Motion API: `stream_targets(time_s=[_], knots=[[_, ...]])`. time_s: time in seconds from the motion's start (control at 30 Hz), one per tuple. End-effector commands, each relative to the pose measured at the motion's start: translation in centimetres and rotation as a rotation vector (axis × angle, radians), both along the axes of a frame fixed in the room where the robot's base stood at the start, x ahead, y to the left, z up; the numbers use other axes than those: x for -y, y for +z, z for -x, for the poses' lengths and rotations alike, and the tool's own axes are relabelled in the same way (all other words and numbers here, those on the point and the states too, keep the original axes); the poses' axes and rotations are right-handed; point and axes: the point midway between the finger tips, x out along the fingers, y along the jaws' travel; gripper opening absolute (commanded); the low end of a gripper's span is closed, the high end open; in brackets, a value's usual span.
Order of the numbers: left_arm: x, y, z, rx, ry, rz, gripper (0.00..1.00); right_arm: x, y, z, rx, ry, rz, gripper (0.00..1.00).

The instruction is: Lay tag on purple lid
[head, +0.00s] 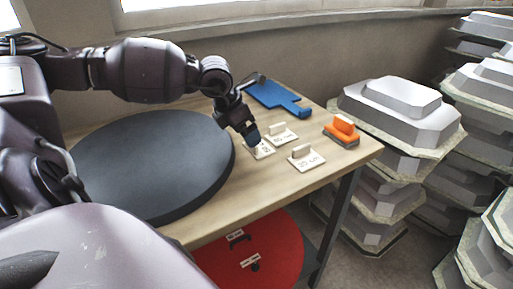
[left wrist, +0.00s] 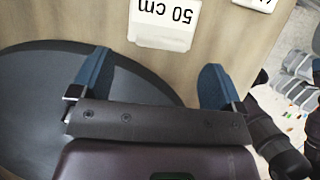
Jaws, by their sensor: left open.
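Several small white tags with upright grips lie on the wooden table. One tag (head: 263,150) is by my left gripper (head: 249,137), which partly hides it; another tag (head: 281,135) lies behind it and a third tag (head: 306,160) to its right. In the left wrist view a tag reading "50 cm" (left wrist: 163,24) lies just beyond the fingertips of my left gripper (left wrist: 154,76), which is open and empty. I see no purple lid; a large dark grey round disc (head: 140,165) covers the table's left part. My right gripper is not in view.
A blue flat tool (head: 278,98) lies at the table's back and an orange-handled brush (head: 342,130) at the right. A red disc (head: 275,240) with small tags on it is below the table. Stacked grey moulds (head: 400,115) stand to the right.

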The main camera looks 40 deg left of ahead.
Motion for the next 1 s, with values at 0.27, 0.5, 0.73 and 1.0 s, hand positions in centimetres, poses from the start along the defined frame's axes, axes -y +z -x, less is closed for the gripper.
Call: stream_targets(time_s=[0.27,0.5,0.73,1.0], knots=[[0.7,-2.7,-1.2,-0.001,-0.001,0.004,0.94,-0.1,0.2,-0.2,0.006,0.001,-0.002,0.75],[0.8,-4.6,-1.9,0.000,0.001,0.000,0.94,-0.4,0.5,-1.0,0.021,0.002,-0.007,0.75],[0.8,-4.7,-1.9,0.000,0.001,0.000,0.94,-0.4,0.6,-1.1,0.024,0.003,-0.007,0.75],[0.8,-4.7,-1.9,0.000,0.001,0.000,0.52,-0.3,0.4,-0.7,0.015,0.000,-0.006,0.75]])
